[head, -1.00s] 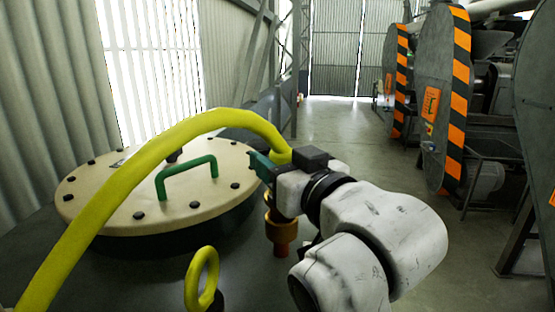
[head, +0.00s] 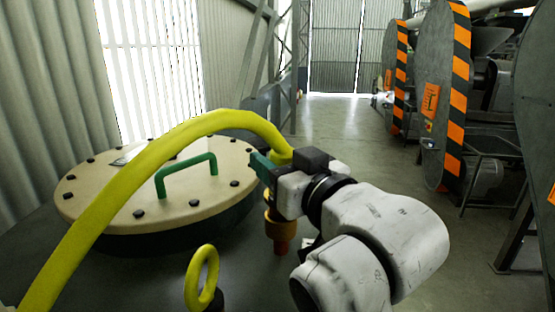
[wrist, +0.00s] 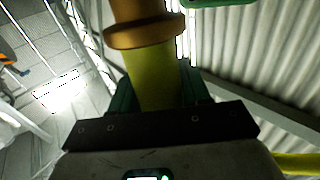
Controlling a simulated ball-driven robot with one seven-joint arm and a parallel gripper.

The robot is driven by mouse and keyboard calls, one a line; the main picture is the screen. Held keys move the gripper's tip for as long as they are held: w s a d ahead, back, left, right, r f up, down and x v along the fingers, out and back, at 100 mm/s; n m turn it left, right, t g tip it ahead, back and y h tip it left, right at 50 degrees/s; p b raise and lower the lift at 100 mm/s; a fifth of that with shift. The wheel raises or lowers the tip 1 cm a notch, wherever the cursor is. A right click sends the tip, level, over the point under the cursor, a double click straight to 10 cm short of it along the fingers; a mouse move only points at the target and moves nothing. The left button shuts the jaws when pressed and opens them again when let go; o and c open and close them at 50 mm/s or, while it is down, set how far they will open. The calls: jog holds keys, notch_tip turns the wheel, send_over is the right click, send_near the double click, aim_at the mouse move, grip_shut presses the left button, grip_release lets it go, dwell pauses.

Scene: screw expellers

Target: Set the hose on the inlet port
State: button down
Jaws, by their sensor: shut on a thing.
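The thick yellow hose (head: 140,165) arches from the lower left of the head view over the round lid to my gripper (head: 266,168). My gripper is shut on the hose close to its end. Below the green fingers hangs an orange-brass collar (head: 280,230) with a narrower red-brown piece (head: 281,246) under it. In the wrist view the hose (wrist: 152,80) runs between the fingers into the brass collar (wrist: 145,32). I cannot tell whether the red-brown piece belongs to the hose end or to a port. No inlet port is clearly visible otherwise.
A cream bolted lid (head: 110,205) with a green handle (head: 186,172) lies to the left. A yellow ring (head: 202,278) stands upright in front. Machines with striped discs (head: 440,100) line the right side. The floor aisle (head: 345,130) between is clear.

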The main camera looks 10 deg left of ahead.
jog(key=shift+a+f+g, duration=0.15)
jog(key=shift+f+g, duration=0.15)
jog(key=shift+f, duration=0.6)
jog(key=shift+r+p, duration=0.6)
jog(key=shift+r, duration=0.4)
jog(key=shift+s+d+r+p, duration=0.15)
jog(key=shift+d+r+p, duration=0.05)
jog(key=shift+d+p, duration=0.25)
jog(key=shift+f+b, duration=0.75)
jog(key=shift+f, duration=0.45)
dwell(0.7)
jog(key=shift+r, duration=0.15)
jog(key=shift+r+p, duration=0.4)
jog(key=shift+p, duration=0.1)
jog(key=shift+a+r+p, duration=0.1)
jog(key=shift+r+p, duration=0.2)
jog(key=shift+p, duration=0.1)
dwell(0.5)
